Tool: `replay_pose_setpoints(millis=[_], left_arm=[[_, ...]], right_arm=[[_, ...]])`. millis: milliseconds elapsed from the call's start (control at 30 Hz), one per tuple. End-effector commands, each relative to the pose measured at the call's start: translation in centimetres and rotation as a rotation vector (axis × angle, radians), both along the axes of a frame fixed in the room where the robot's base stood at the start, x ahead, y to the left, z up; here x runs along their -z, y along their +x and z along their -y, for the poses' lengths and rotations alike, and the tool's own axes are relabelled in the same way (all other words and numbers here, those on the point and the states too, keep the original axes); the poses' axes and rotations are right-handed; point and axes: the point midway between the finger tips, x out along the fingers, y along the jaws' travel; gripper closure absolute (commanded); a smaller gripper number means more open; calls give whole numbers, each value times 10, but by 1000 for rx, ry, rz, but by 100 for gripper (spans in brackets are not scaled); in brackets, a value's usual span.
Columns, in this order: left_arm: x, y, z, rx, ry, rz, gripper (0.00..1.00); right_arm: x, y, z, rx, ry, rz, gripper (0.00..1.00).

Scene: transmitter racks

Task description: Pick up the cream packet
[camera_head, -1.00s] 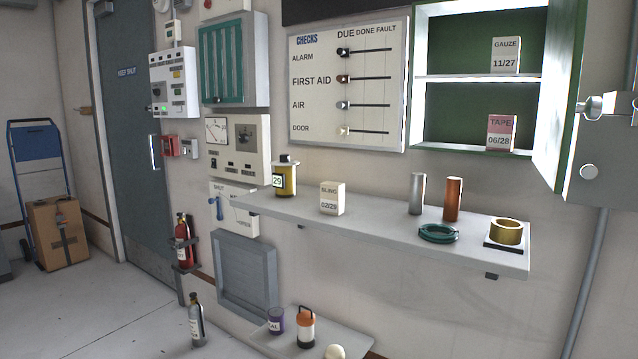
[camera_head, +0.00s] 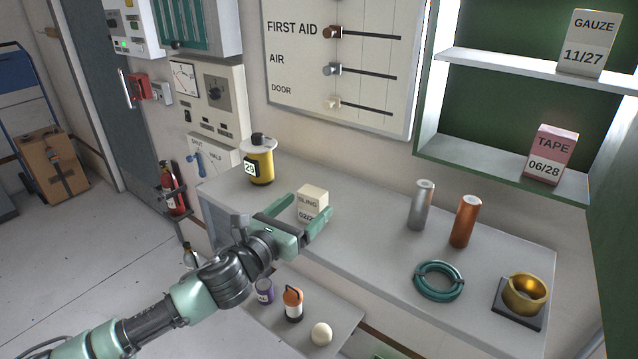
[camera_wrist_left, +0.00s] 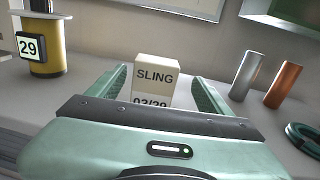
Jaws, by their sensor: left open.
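The cream packet (camera_head: 313,198), a small box marked SLING, stands upright on the grey shelf (camera_head: 370,215). My left gripper (camera_head: 304,220) is open, with its fingers reaching toward the packet from the front left. In the left wrist view the packet (camera_wrist_left: 156,80) stands between the two fingers (camera_wrist_left: 165,92), and its lower part is hidden behind the gripper body. I cannot tell whether a finger touches it. My right gripper is not in view.
A yellow canister (camera_head: 261,165) stands left of the packet. A silver cylinder (camera_head: 421,206), a copper cylinder (camera_head: 465,222), a green ring (camera_head: 438,281) and a brass cup (camera_head: 526,292) are to the right. A lower shelf (camera_head: 335,300) holds small items.

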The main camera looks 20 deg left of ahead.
Motion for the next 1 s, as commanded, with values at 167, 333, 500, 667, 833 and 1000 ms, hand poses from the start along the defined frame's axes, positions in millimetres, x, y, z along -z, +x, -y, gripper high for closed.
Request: replay_pose_setpoints(millis=[167,333,500,667,833,1000], left_arm=[[-7,10,2,3,25,14,20],[-6,29,7,4,22,12,20],[-6,52,11,3,18,11,20],[-4,72,15,4,21,12,20],[-2,77,17,4,22,11,20],[-2,77,17,4,22,11,28]], right_arm=[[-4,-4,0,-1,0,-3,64],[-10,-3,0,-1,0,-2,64],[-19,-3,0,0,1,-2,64],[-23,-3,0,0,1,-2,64],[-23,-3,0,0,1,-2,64],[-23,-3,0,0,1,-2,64]])
